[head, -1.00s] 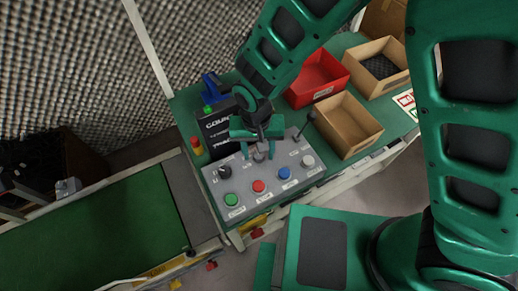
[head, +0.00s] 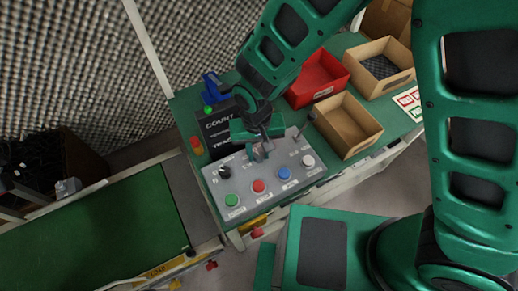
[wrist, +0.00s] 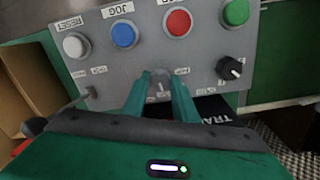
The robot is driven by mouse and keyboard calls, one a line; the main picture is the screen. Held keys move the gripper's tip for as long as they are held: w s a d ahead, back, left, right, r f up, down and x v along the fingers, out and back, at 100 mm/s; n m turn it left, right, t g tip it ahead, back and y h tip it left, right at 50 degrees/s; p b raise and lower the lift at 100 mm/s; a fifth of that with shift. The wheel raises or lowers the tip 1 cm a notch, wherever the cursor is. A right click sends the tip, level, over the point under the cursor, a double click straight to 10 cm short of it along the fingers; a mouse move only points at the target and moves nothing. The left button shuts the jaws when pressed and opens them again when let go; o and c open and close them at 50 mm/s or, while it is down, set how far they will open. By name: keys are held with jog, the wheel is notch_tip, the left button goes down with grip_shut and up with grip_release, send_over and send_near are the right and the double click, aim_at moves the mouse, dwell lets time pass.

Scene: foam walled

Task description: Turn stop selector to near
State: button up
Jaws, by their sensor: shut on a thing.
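The grey control panel (head: 240,185) lies on the green bench. My gripper (head: 262,153) is over the upper middle of the panel, with its fingers down at the surface. In the wrist view my gripper (wrist: 160,92) is shut on a small grey selector knob (wrist: 160,84), one finger on each side. The fingers hide part of the knob, and I cannot read its position labels. A separate black rotary knob (wrist: 230,68) sits to the right in the wrist view; it also shows in the head view (head: 224,172), left of my gripper.
Green (head: 232,199), red (head: 258,186), blue (head: 284,173) and white (head: 308,160) buttons line the panel's front. A lever (head: 312,115) stands at its right back. A black count display (head: 217,130) is behind; a cardboard bin (head: 350,140) is right.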

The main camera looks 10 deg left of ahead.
aim_at(259, 155)
jog(key=n, duration=0.4)
jog(key=shift+d+n, duration=0.1)
jog(key=shift+n, duration=1.5)
jog(key=shift+w, duration=0.1)
jog(key=o, duration=1.1)
jog(key=shift+c, duration=0.2)
jog(key=shift+r, duration=0.15)
notch_tip(259, 155, up, 10)
jog(key=shift+r, duration=0.25)
